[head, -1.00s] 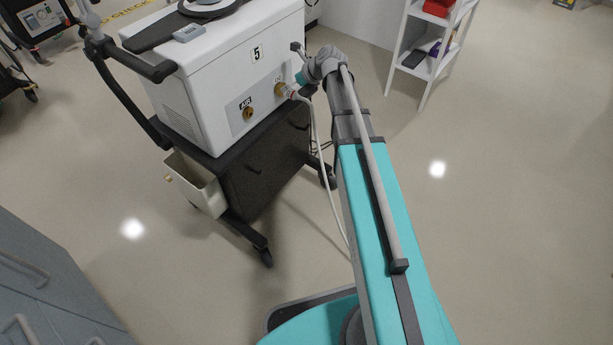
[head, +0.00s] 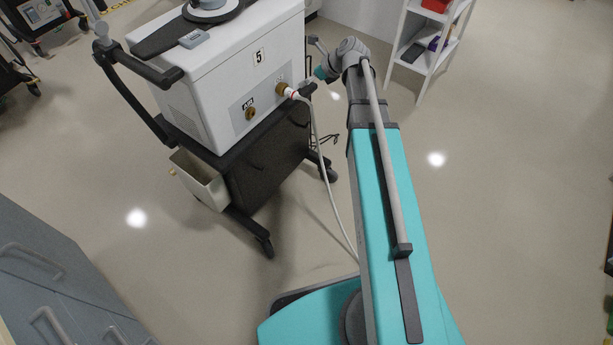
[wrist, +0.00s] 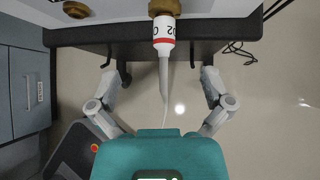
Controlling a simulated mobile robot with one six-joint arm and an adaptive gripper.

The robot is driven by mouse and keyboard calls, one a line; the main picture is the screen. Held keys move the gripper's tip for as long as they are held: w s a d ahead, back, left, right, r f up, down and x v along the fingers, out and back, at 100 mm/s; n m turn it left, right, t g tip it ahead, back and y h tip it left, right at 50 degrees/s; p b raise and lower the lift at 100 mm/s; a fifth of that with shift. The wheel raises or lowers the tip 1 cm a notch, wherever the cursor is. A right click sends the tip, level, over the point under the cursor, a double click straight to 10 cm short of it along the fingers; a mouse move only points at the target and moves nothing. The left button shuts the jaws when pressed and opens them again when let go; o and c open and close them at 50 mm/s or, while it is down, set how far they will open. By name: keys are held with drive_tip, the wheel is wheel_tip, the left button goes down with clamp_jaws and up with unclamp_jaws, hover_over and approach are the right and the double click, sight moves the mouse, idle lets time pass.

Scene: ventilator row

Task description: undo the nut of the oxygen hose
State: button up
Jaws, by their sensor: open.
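The oxygen hose (head: 335,200) is white and hangs from the O2 port on the ventilator's side. Its end has a brass nut (head: 282,89) at the panel, which also shows, cut by the top edge, in the wrist view (wrist: 165,8). Behind the nut is a white sleeve (wrist: 164,30) with a red ring and O2 marks. My gripper (wrist: 159,70) is open and empty. Its fingers stand apart to either side of the hose, back from the nut and not touching it. In the head view the fingers are too small to make out clearly.
The white ventilator (head: 225,75), marked 5, stands on a dark wheeled cart (head: 265,165). A brass AIR fitting (head: 250,113) sits left of the nut. A cream bin (head: 200,182) hangs on the cart. A white shelf (head: 428,50) stands behind.

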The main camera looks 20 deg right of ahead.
drive_tip(key=s+a+f+n+g+h+b, duration=0.3)
drive_tip(key=s+f+n+b, duration=0.5)
drive_tip(key=n, duration=0.5)
drive_tip(key=s+a+f+n+g+h+b, duration=0.3)
drive_tip(key=s+f+n+b, duration=0.6)
drive_tip(key=s+f+n, duration=0.3)
drive_tip(key=shift+s+a+f+n, duration=0.35)
drive_tip(key=shift+f+n, duration=0.45)
drive_tip(key=shift+f, duration=0.65)
drive_tip(key=shift+w, duration=0.1)
drive_tip(key=shift+r, duration=0.1)
drive_tip(key=w+d+r+m+t+y+p, duration=0.3)
drive_tip(key=w+r+m+p, duration=0.6)
drive_tip(key=r+m, duration=0.3)
drive_tip(key=w+d+r+m+t+y+p, duration=0.2)
drive_tip(key=w+r+m+p, duration=0.7)
drive_tip(key=m, duration=0.6)
drive_tip(key=w+d+r+y, duration=0.1)
drive_tip(key=w+d+r, duration=0.1)
drive_tip(key=w, duration=0.1)
drive_tip(key=shift+w+d+r+m+t, duration=0.25)
drive_tip(key=shift+r+m+t, duration=0.15)
